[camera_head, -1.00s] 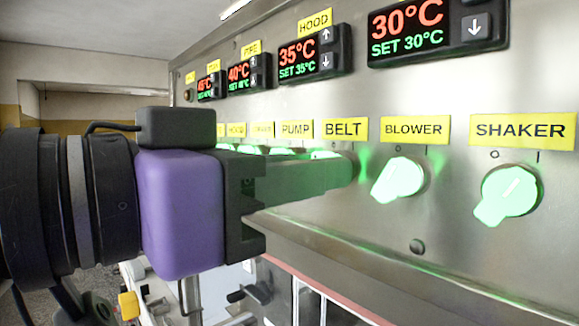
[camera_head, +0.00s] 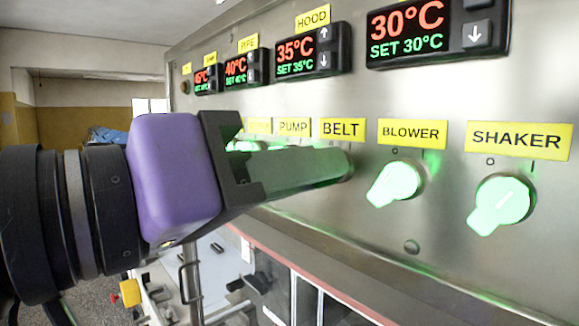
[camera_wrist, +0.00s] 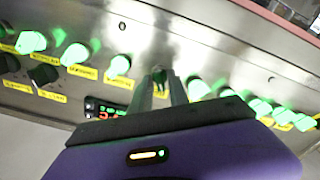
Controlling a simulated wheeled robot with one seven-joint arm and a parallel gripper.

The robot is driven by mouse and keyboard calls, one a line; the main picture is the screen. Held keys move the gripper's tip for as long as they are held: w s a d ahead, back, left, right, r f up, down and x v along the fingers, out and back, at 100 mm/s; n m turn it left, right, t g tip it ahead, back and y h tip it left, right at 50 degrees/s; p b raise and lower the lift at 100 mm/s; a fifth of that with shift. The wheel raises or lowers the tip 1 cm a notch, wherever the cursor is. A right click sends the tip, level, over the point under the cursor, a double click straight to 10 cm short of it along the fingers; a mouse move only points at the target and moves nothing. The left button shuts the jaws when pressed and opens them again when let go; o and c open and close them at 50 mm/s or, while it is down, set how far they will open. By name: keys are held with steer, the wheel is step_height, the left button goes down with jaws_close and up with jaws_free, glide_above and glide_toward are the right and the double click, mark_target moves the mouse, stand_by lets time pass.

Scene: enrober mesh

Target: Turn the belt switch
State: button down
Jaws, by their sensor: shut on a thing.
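The yellow BELT label (camera_head: 342,130) is on the steel panel, and the belt switch sits just below it. In the head view my gripper's fingers hide nearly all of that switch. My gripper (camera_head: 344,164) reaches in from the left with its fingertips at the panel, its body rolled to a slant. In the wrist view the fingertips (camera_wrist: 160,80) are shut on the belt switch (camera_wrist: 159,73), of which only a small dark part shows between them. Its exact angle cannot be told.
The lit green blower switch (camera_head: 394,183) and shaker switch (camera_head: 498,204) stick out to the right. The pump label (camera_head: 293,127) is to the left, its switch mostly hidden. Temperature displays (camera_head: 311,50) run along above. A panel ledge lies below.

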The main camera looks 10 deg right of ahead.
stand_by(0.3)
steer(key=c, duration=1.5)
jaws_free()
steer(key=b+v, duration=0.2)
steer(key=v, duration=0.6)
